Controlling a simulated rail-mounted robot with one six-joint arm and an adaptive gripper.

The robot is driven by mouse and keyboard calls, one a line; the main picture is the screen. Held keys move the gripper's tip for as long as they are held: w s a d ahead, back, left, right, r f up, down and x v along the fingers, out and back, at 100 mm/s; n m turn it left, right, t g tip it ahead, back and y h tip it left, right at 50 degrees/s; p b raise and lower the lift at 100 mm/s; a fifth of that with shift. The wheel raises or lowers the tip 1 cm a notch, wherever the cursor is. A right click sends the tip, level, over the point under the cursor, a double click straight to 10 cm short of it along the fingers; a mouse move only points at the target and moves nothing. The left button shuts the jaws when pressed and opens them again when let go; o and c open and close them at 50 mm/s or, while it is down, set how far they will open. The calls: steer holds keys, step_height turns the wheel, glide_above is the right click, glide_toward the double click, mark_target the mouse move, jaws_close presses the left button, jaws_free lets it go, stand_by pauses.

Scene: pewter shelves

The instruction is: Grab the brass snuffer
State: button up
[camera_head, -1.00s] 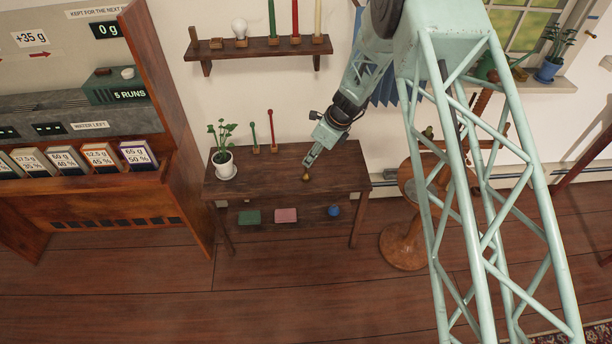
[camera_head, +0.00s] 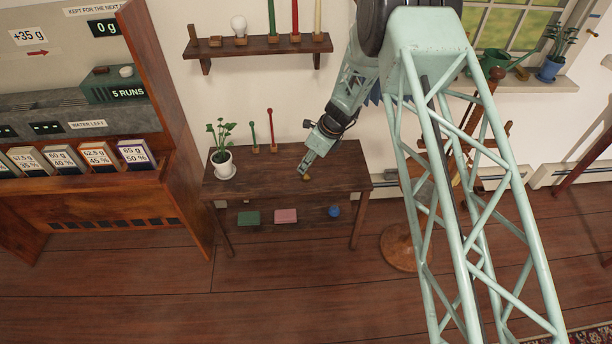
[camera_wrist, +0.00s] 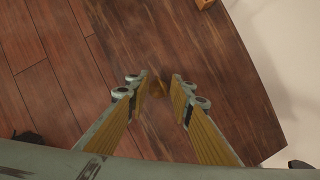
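The brass snuffer (camera_head: 306,177) is a small gold-brown shape near the front right of the dark wooden table (camera_head: 265,180). In the wrist view the snuffer (camera_wrist: 158,87) is a dim brownish shape just beyond and between the fingertips, blending with the wood. My gripper (camera_head: 304,168) points down at the table from the upper right, with its tips at or just above the snuffer. In the wrist view my gripper (camera_wrist: 158,85) is open, its two fingers with yellowish pads apart and nothing visibly clamped. Whether a finger touches the snuffer cannot be told.
A potted plant (camera_head: 223,160) stands at the table's left. A wall shelf (camera_head: 258,47) with candles hangs above. The table's front middle is clear.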

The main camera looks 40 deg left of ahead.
steer(key=shift+c, duration=0.7)
jaws_close()
steer(key=shift+r, duration=0.15)
steer(key=shift+r+p, duration=0.7)
steer(key=shift+r, duration=0.95)
steer(key=s+d+r, duration=0.1)
steer(key=s+d, duration=0.8)
steer(key=d, duration=0.3)
steer(key=shift+s+d+r+b, duration=0.2)
steer(key=shift+s+d+b, duration=0.1)
steer(key=shift+s+d, duration=0.1)
